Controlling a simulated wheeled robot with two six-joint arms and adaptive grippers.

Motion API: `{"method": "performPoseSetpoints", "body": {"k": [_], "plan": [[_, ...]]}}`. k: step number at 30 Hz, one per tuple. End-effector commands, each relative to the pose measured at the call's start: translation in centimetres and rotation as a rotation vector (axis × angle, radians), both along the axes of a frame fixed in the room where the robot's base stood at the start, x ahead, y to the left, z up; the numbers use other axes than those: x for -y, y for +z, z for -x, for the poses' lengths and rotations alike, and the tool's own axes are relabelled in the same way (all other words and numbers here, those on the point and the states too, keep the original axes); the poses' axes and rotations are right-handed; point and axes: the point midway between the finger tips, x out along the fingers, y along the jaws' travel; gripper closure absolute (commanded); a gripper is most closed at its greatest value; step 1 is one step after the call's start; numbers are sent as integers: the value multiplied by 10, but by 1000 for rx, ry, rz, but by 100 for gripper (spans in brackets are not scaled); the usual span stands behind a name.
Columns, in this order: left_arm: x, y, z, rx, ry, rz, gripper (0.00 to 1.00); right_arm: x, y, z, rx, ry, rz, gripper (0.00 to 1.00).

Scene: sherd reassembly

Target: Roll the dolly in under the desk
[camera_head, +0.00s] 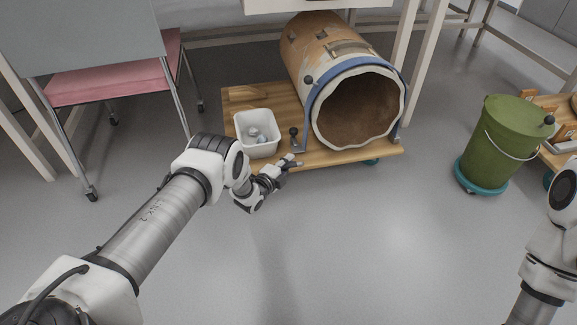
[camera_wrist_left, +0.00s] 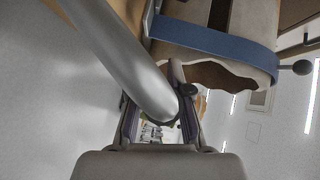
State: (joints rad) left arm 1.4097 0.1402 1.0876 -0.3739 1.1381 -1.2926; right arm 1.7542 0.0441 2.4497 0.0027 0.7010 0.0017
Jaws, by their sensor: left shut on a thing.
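The dolly (camera_head: 345,157) is a low wooden platform on teal wheels, standing in front of the white desk (camera_head: 318,6). Its back reaches towards the space beneath the desk; its front lies out on the open floor. A large clay jar (camera_head: 306,48) lies on it with its broken mouth facing me. My left gripper (camera_head: 292,163) is at the dolly's front edge. In the left wrist view a silver metal bar (camera_wrist_left: 128,58), seemingly the dolly's handle, runs in between the fingers, which are shut on it. Of my right arm only links show; its gripper is out of view.
A white bin (camera_head: 257,146) and a black-knobbed post (camera_head: 294,134) are on the dolly. A chair with a pink seat (camera_head: 118,83) stands left. A green bucket (camera_head: 497,140) on a teal base stands right. Desk legs (camera_head: 404,37) rise behind. The front floor is clear.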

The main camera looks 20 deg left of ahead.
Motion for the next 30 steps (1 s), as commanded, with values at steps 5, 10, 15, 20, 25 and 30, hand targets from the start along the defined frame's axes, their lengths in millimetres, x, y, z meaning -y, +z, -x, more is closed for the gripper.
{"method": "performPoseSetpoints", "body": {"k": [5, 10, 15, 20, 25, 30], "plan": [[-2, -2, -2, -3, 1, 0, 100, 0, -2, 0, 0, -1, 0, 100], [-4, -1, -2, -2, 3, 0, 100, 0, -2, 0, 0, -1, 0, 100], [-4, -1, -3, -2, 5, 0, 100, 0, -2, 0, 0, -1, 0, 100], [-4, 0, -3, -2, 4, 0, 58, 0, -2, 0, 0, -1, 0, 100], [-3, -1, -2, -1, 1, 0, 58, 0, -2, 0, 0, -1, 0, 100], [-3, -1, 0, -2, 1, -1, 58, 0, -2, 0, 0, -1, 0, 100]]}}
